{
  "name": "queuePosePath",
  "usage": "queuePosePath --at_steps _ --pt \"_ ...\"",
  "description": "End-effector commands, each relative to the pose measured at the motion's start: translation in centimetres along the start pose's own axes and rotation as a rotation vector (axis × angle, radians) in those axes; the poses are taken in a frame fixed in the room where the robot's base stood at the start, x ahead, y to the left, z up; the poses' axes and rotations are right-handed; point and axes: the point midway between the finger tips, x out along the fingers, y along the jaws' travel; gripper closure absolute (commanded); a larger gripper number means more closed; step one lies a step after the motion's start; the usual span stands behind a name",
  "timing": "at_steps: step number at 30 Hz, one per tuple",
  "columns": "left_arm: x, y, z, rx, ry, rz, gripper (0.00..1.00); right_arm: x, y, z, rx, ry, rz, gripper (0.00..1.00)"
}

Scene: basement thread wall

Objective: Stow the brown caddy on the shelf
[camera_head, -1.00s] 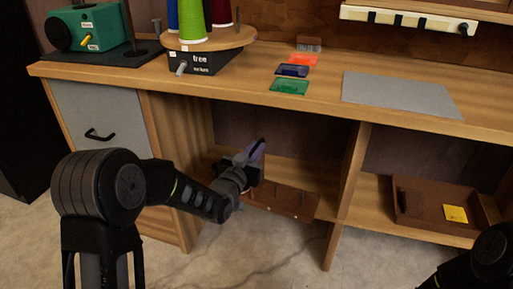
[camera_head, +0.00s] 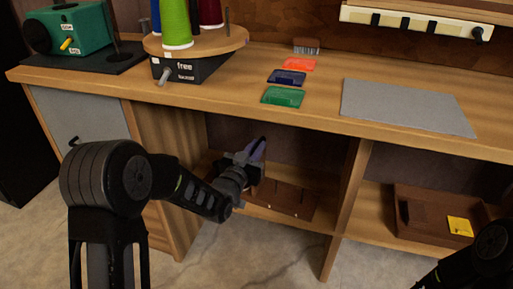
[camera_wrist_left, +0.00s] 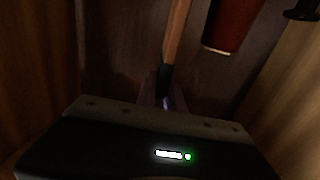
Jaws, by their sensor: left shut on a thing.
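The brown caddy (camera_head: 285,197) is a dark brown board with several small pegs, in the left open compartment under the bench. It lies just over or on the wooden shelf (camera_head: 290,222), inside its front edge; I cannot tell whether it touches. My left gripper (camera_head: 254,160) reaches into this compartment and is shut at the caddy's left end, which it partly hides. Something purple shows at its fingers. In the left wrist view, a brown bar (camera_wrist_left: 177,35) runs up from between the fingers, with a dark red cylinder (camera_wrist_left: 233,25) beside it. My right gripper is out of frame.
A divider (camera_head: 346,205) stands right of the caddy. A brown tray (camera_head: 405,222) with a yellow card (camera_head: 460,226) sits in the right compartment. The bench top (camera_head: 215,93) is close above my left gripper. A grey drawer front (camera_head: 80,118) is at left.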

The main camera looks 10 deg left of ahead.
Motion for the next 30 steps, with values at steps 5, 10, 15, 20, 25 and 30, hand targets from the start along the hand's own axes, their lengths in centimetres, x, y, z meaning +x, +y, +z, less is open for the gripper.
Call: queuePosePath --at_steps 5,10,15,20,25,30 --pt "0.45 -0.06 0.46 0.000 0.005 -0.001 1.00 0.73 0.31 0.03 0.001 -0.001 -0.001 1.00" --pt "0.54 -0.05 0.45 0.000 0.004 -0.001 1.00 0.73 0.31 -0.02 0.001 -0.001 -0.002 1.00" --pt "0.54 -0.05 0.42 0.000 0.004 -0.001 1.00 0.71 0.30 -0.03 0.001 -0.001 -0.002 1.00" --pt "0.53 -0.05 0.47 0.000 0.003 -0.001 0.76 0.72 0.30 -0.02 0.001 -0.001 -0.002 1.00" --pt "0.51 -0.05 0.55 0.000 0.001 -0.001 0.62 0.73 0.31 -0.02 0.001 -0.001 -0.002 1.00" --pt "0.50 -0.05 0.60 -0.001 0.000 -0.001 0.62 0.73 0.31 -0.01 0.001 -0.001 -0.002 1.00"
